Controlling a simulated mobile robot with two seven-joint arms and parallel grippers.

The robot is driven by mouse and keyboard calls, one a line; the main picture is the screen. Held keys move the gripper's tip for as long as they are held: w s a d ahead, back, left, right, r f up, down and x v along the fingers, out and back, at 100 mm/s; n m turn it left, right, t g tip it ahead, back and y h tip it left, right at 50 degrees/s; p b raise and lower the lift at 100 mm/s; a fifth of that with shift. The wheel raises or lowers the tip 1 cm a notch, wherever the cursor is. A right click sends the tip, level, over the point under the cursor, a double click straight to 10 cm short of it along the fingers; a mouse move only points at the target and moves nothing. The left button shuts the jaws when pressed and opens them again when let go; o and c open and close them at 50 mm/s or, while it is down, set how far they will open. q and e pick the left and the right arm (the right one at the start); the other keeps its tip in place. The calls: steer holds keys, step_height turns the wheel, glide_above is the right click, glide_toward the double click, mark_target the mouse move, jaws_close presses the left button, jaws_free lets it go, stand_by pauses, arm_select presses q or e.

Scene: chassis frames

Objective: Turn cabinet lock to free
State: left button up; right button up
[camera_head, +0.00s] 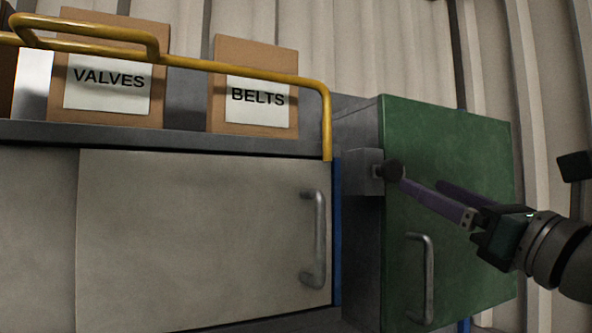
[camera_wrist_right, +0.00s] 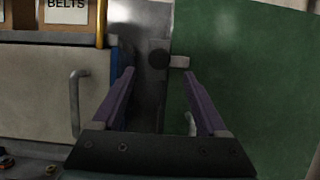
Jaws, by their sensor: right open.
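The green cabinet (camera_head: 455,150) stands at the right, its door closed as far as I can see. Its lock is a grey block (camera_head: 362,165) with a dark round knob (camera_head: 391,169) near the door's upper left edge. In the right wrist view the knob (camera_wrist_right: 158,58) shows with a pale short bar (camera_wrist_right: 180,62) on its right. My right gripper (camera_head: 422,186) has purple fingers, spread and empty. In the right wrist view the gripper (camera_wrist_right: 158,73) has its fingertips on either side below the knob; contact cannot be told. My left gripper is not in view.
A grey handle (camera_head: 428,280) is on the green door below the lock. A grey cabinet (camera_head: 200,230) with its own handle (camera_head: 318,240) stands left. A yellow rail (camera_head: 240,72) runs above it, by boxes labelled VALVES (camera_head: 110,110) and BELTS (camera_head: 255,53).

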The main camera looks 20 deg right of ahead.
mark_target(396, 172)
steer(key=p+x, duration=0.2)
steer(key=x, duration=0.4)
steer(key=shift+w+a+r, duration=0.1)
steer(key=shift+w+r, duration=0.05)
steer(key=shift+w, duration=0.35)
jaws_close()
